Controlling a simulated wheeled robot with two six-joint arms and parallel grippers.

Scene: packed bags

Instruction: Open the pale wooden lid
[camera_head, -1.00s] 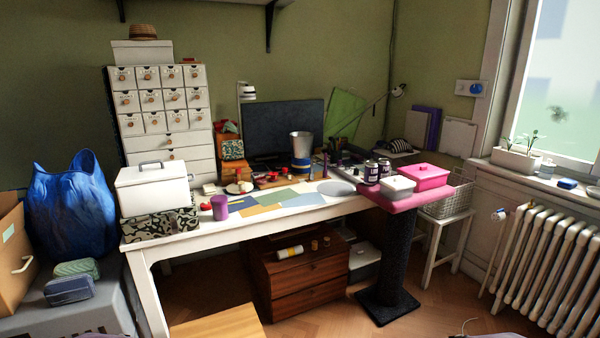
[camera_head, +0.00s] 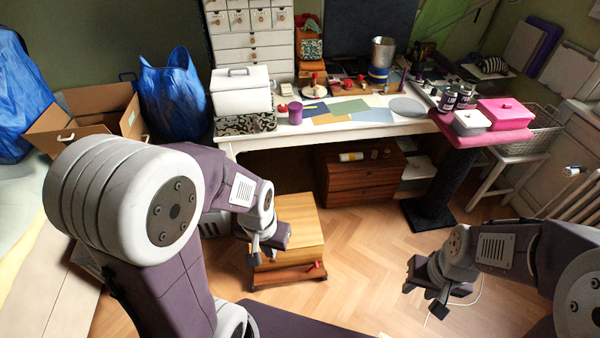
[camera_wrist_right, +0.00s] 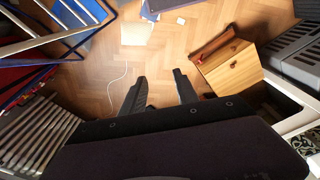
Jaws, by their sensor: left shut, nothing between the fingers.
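The pale wooden lid (camera_head: 297,222) is the flat top of a low wooden box on the floor, in front of the desk. It looks closed. A darker reddish strip with a small red part runs along the box's front. The box also shows at the upper right in the right wrist view (camera_wrist_right: 236,70). My left gripper (camera_head: 255,257) is shut and empty, in front of the box's left side in the head view; I cannot tell whether it touches. My right gripper (camera_head: 425,303) is to the right of the box, apart from it. Its fingers are spread and empty in the right wrist view (camera_wrist_right: 160,79).
A white desk (camera_head: 255,145) with many items stands behind the box. A dark wooden drawer unit (camera_head: 355,182) is under it. A black post (camera_head: 440,190) carries a pink top. A cardboard box (camera_head: 75,125) is at the left. The herringbone floor between my grippers is mostly clear.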

